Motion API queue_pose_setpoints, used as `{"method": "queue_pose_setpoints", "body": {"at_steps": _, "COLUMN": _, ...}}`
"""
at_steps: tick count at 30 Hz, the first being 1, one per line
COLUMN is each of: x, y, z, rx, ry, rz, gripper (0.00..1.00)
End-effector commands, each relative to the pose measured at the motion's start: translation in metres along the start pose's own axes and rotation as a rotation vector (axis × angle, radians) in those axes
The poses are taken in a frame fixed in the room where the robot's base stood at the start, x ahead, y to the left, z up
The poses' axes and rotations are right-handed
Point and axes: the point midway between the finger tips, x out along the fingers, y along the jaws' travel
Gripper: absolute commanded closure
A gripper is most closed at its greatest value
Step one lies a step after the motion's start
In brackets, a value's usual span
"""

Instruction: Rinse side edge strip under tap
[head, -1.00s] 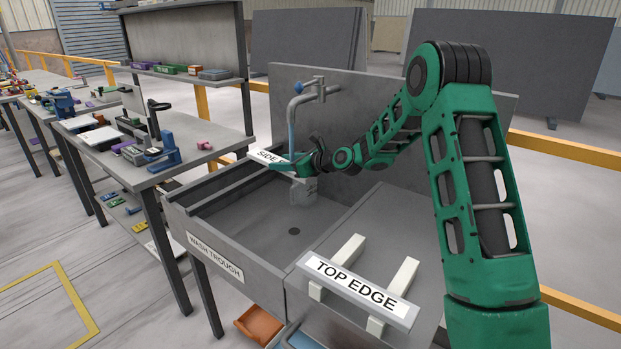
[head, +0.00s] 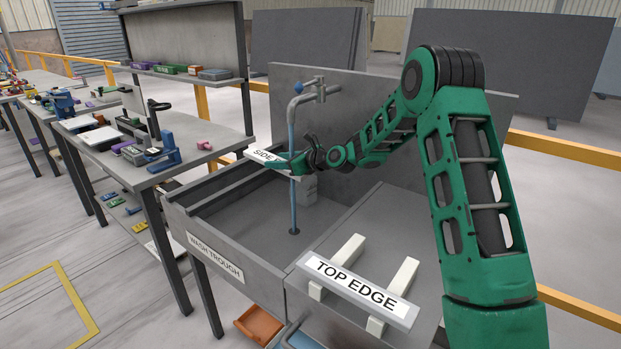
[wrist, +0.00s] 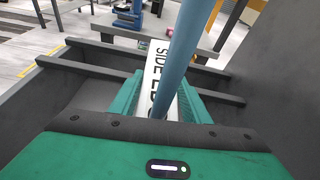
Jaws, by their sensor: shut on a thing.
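The side edge strip (head: 261,157) is a white, labelled bar held roughly level above the trough. My gripper (head: 297,164) is shut on it. In the wrist view the strip (wrist: 153,72) runs away between my green fingers (wrist: 158,98), its near end hidden. The tap (head: 307,88) stands at the back of the wash trough (head: 215,258). A blue stream (head: 292,130) falls from its spout to the trough floor by the drain. In the wrist view the stream (wrist: 184,45) passes in front of part of the strip; contact is unclear. A small grey patch (head: 309,187) shows below my gripper.
A bar marked TOP EDGE (head: 357,291) lies on two white supports right of the trough. Rails (head: 215,182) cross the trough's left side. A workbench (head: 165,165) with tools stands left. A tall grey panel (head: 400,110) backs the trough.

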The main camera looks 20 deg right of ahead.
Motion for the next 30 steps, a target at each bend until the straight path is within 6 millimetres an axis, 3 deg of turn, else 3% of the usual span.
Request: {"method": "queue_pose_setpoints", "body": {"at_steps": 30, "x": -0.045, "y": 0.037, "z": -0.01, "rx": 0.0, "ry": -0.002, "rz": 0.0, "gripper": 0.92}}
